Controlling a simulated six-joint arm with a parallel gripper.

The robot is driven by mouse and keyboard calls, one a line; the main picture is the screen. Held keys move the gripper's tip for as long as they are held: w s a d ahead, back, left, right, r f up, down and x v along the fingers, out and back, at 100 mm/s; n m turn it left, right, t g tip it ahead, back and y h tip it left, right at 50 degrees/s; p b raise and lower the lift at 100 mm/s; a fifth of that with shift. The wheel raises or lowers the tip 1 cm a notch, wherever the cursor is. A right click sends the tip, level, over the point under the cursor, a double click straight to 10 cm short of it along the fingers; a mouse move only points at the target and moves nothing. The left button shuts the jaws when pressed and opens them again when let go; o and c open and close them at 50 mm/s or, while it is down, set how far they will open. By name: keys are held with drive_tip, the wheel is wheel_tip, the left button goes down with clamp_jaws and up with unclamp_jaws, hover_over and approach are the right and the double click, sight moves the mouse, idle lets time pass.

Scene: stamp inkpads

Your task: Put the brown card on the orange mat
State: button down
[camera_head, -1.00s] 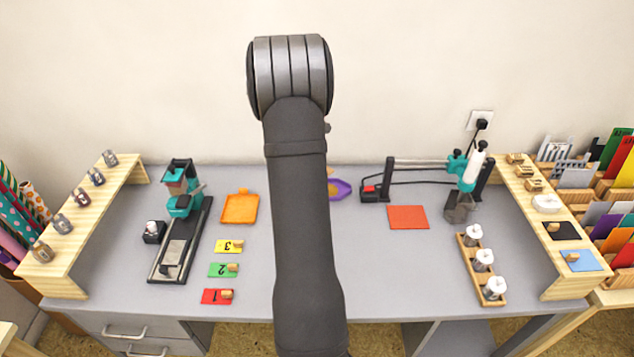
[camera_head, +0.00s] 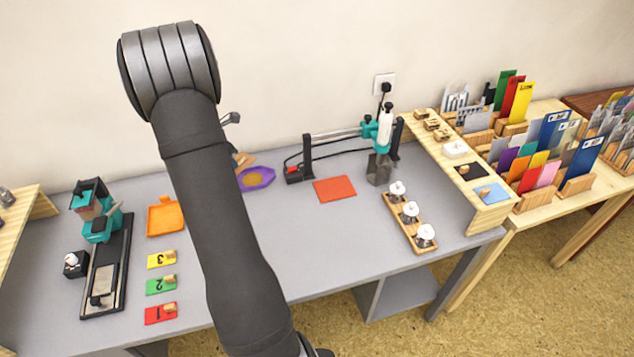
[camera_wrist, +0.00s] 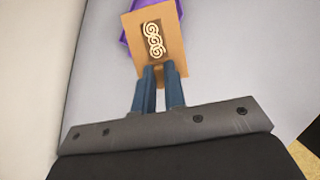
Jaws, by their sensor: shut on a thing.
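My gripper (camera_wrist: 161,78) is shut on the brown card (camera_wrist: 175,50), which has a pale swirl pattern in a dark panel. In the wrist view the card is over part of a purple dish. In the head view the card (camera_head: 243,159) shows just right of my arm, near the purple dish (camera_head: 270,178); my arm hides the fingers there. A flat orange-red mat (camera_head: 334,189) lies bare on the grey desk, right of the dish. An orange tray-like piece (camera_head: 165,218) lies left of my arm.
Number cards in yellow (camera_head: 161,260), green (camera_head: 161,285) and red (camera_head: 160,313) lie left of my arm. A teal press (camera_head: 97,222) stands further left. A rod stand (camera_head: 380,135) is behind the mat, and a wooden stamp rack (camera_head: 409,220) is to its right. The desk before the mat is clear.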

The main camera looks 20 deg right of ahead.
drive_tip(key=m, duration=0.1)
drive_tip(key=d+m+g, duration=0.1)
drive_tip(key=m, duration=0.1)
drive_tip(key=s+m+g, duration=0.1)
drive_tip(key=m, duration=0.1)
drive_tip(key=shift+d+r+h, duration=0.2)
drive_tip(key=shift+r+h, duration=0.2)
drive_tip(key=m, duration=0.2)
drive_tip(key=s+m+g, duration=0.1)
drive_tip(key=m, duration=0.1)
drive_tip(key=shift+d+r, duration=0.3)
drive_tip(key=shift+r, duration=0.1)
drive_tip(key=s+d+f, duration=0.1)
drive_tip(key=s+d, duration=0.3)
drive_tip(key=d, duration=0.7)
drive_tip(key=s+d+n, duration=0.1)
drive_tip(key=s+d, duration=0.4)
drive_tip(key=d, duration=0.5)
drive_tip(key=s+d+f, duration=0.1)
drive_tip(key=s+d, duration=0.3)
drive_tip(key=d, duration=0.7)
hover_over(329, 189)
drive_tip(key=a, duration=0.2)
drive_tip(key=f, duration=0.6)
drive_tip(key=shift+d+f, duration=0.25)
drive_tip(key=shift+f, duration=2.05)
